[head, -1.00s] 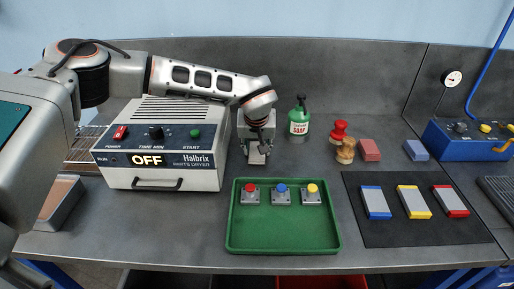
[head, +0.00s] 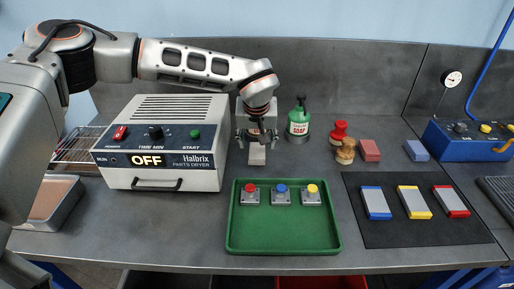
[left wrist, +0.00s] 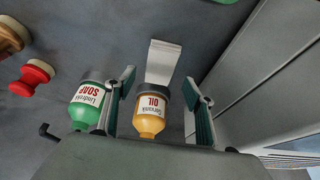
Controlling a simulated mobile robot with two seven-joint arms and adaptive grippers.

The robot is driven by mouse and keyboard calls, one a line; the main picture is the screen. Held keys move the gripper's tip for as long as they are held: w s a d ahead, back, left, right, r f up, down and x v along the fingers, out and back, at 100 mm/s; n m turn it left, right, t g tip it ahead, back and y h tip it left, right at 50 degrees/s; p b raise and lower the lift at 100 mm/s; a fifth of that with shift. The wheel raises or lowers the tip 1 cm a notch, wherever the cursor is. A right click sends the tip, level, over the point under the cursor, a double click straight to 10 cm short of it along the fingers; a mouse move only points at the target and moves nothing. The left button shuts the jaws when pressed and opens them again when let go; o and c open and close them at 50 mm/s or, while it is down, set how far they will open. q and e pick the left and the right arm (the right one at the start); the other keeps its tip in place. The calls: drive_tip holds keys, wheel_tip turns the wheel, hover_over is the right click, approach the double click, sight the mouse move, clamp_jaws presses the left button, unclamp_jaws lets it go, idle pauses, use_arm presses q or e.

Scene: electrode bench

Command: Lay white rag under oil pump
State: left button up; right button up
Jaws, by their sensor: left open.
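The white rag (head: 256,156) lies on the bench right of the dryer and behind the green tray; it also shows in the left wrist view (left wrist: 163,61). The oil pump, an orange bottle with a dark base (left wrist: 149,116), stands right by one end of the rag; I cannot tell whether it overlaps the rag. In the head view my gripper hides the pump. My left gripper (head: 256,137) points down there, open, its fingers (left wrist: 160,82) on either side of the oil pump in the left wrist view. My right gripper is in neither view.
A green soap pump (head: 299,122) stands close to the right of my left gripper, with a red stamp-like piece (head: 339,131) beyond it. The parts dryer (head: 165,159) is close on the left. The green tray (head: 283,241) holds three buttons.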

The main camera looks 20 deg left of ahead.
use_arm(q)
drive_tip(key=v, duration=0.7)
drive_tip(key=shift+s, duration=0.1)
